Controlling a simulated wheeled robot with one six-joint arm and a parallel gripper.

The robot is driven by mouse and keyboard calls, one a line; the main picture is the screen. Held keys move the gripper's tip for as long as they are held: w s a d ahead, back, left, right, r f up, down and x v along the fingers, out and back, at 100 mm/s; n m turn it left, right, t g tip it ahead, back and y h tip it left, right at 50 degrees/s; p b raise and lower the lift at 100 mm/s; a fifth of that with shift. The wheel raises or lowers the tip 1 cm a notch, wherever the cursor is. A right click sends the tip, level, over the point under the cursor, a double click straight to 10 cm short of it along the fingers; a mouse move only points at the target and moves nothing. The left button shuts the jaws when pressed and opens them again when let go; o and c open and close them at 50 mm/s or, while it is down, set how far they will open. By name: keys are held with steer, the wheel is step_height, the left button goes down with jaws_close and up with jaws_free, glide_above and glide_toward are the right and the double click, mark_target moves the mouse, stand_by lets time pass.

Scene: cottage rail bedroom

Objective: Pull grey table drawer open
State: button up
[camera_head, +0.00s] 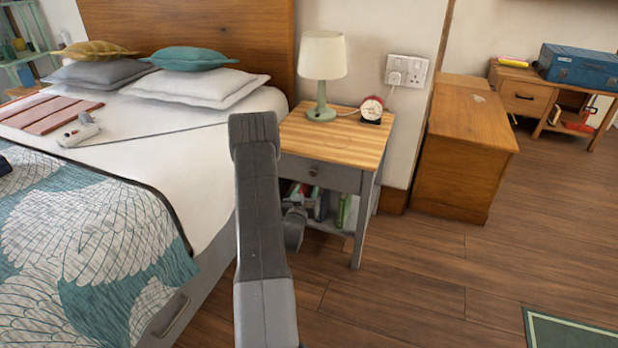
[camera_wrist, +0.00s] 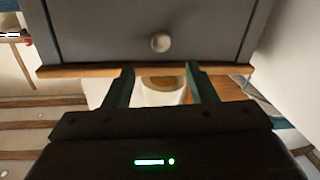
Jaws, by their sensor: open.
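The grey bedside table (camera_head: 365,205) has a light wooden top and a grey drawer (camera_head: 325,174) under it, which looks shut. A small round knob (camera_head: 314,171) sits on the drawer front. The wrist view looks upside down: the drawer front (camera_wrist: 100,30) and its metal knob (camera_wrist: 160,43) show above the wooden top edge. My gripper (camera_wrist: 159,67) is open and empty, its two dark fingers apart and the knob beyond their tips, roughly centred between them. In the head view my arm covers the table's left part, and my gripper is mostly hidden.
A lamp (camera_head: 323,70) and a red alarm clock (camera_head: 371,109) stand on the tabletop. The bed (camera_head: 200,150) is close on the left.

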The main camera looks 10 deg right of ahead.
mark_target(313, 173)
steer(key=b+x, duration=0.1)
steer(key=x, duration=0.8)
steer(key=shift+w+d+f, duration=0.1)
steer(key=shift+w, duration=0.05)
steer(key=shift+c, duration=0.2)
jaws_close()
